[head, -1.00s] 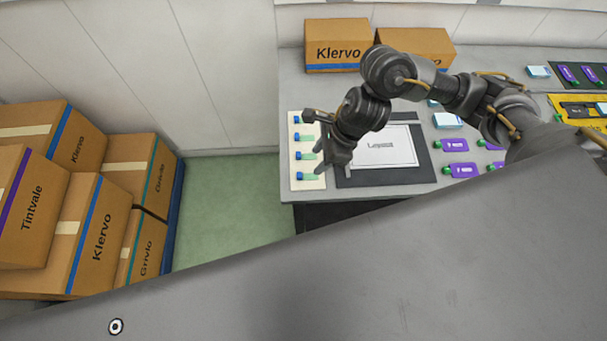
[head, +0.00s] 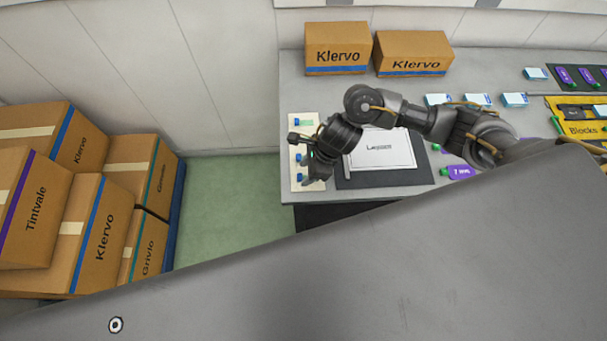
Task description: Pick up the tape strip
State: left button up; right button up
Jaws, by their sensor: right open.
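Several tape strips, green with blue ends, lie in a column on a cream card (head: 294,185) at the left end of the table. The top tape strip (head: 307,123) shows clearly. Lower ones are partly hidden, with the blue end of one (head: 298,157) showing beside my fingers. My right gripper (head: 308,168) is open and low over the card, at the lower strips. I cannot tell whether it touches a strip. My left gripper is not in view.
A dark board with a white sheet (head: 390,150) marked with text lies right of the card. Two cardboard boxes (head: 338,47) stand at the back. Purple bottles, small blue-white boxes (head: 478,100) and a yellow tray (head: 580,128) are farther right. Stacked cartons (head: 85,225) stand at left.

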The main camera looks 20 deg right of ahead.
jog(key=shift+x, duration=1.15)
jog(key=c, duration=0.8)
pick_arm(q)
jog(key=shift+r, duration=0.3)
pick_arm(e)
jog(key=shift+r, duration=0.15)
jog(key=shift+w+r, duration=0.1)
jog(key=shift+r, duration=0.1)
notch_tip(320, 180, up, 2)
jog(key=shift+r, duration=0.15)
pick_arm(q)
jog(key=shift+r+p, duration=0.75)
jog(key=shift+p, duration=0.05)
pick_arm(e)
jog(key=s+a+r, duration=0.2)
jog(key=s+r, duration=0.1)
jog(key=s, duration=0.1)
jog(key=s+a+r, duration=0.2)
jog(key=s+r, duration=0.1)
jog(key=s, duration=0.1)
jog(key=s+a+r, duration=0.3)
jog(key=s+r, duration=0.1)
jog(key=shift+a, duration=0.1)
